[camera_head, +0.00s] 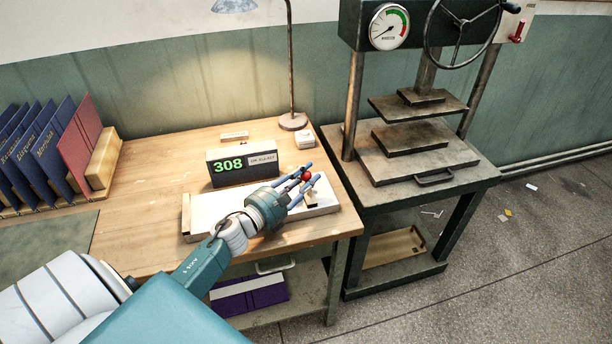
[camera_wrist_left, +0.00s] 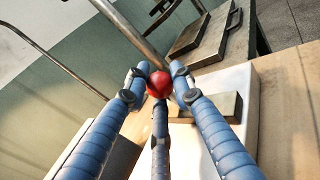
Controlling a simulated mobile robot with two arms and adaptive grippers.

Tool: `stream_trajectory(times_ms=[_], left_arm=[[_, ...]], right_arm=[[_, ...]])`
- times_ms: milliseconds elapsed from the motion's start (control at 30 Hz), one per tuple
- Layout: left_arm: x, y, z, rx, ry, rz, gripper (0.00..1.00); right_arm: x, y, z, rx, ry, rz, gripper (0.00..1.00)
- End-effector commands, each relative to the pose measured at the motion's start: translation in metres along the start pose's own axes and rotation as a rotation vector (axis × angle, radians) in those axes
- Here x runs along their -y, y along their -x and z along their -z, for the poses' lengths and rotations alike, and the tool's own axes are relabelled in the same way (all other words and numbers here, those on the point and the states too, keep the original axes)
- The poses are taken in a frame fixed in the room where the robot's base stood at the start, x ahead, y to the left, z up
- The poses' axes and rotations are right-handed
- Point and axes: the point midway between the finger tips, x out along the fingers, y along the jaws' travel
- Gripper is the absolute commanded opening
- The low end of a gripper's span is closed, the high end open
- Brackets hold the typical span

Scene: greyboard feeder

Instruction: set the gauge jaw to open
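The gauge is a white block-like device (camera_head: 203,212) lying on the wooden bench, with a small red ball knob (camera_head: 306,176) near its right end. My left gripper (camera_head: 311,174) reaches over it from the left, its blue fingers around the red knob. In the left wrist view the knob (camera_wrist_left: 159,84) sits between the fingertips, with one finger on each side and a third below. Whether the fingers press on it cannot be told. The gripper hides the gauge's middle and its jaw. My right gripper is out of view.
A display reading 308 (camera_head: 242,164) stands just behind the gauge. A lamp (camera_head: 292,122) and a small white box (camera_head: 304,138) are at the back. Blue and red folders (camera_head: 45,152) stand at the left. A press (camera_head: 415,165) stands to the right.

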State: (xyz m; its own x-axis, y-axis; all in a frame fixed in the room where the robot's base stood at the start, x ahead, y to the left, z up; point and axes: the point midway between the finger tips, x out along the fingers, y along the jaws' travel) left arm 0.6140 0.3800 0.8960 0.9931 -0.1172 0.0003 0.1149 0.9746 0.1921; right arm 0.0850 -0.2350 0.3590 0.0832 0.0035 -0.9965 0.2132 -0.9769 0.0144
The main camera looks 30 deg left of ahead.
Motion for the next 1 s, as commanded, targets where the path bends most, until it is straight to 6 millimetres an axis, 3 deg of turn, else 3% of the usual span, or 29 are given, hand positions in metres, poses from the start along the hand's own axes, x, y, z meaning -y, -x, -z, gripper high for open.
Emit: stream_trajectory(times_ms=[267, 533, 800, 833, 900, 1000], left_arm=[[0.001, -0.001, 0.0, 0.0, 0.001, 0.001, 0.0], [0.022, -0.032, -0.003, 0.003, 0.0, 0.002, 0.0], [0.024, -0.035, -0.005, 0.002, 0.001, 0.002, 0.0], [0.024, -0.035, -0.005, 0.002, 0.001, 0.002, 0.25], [0.024, -0.035, -0.005, 0.002, 0.001, 0.002, 0.39], [0.023, -0.034, -0.005, 0.002, 0.001, 0.002, 0.42]], right_arm=[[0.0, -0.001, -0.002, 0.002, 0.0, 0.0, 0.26], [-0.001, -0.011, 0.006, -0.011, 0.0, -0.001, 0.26], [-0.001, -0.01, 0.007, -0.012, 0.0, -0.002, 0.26], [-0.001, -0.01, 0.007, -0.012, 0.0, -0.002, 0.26], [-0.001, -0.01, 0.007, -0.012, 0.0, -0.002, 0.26], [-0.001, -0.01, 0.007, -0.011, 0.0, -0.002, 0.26]])
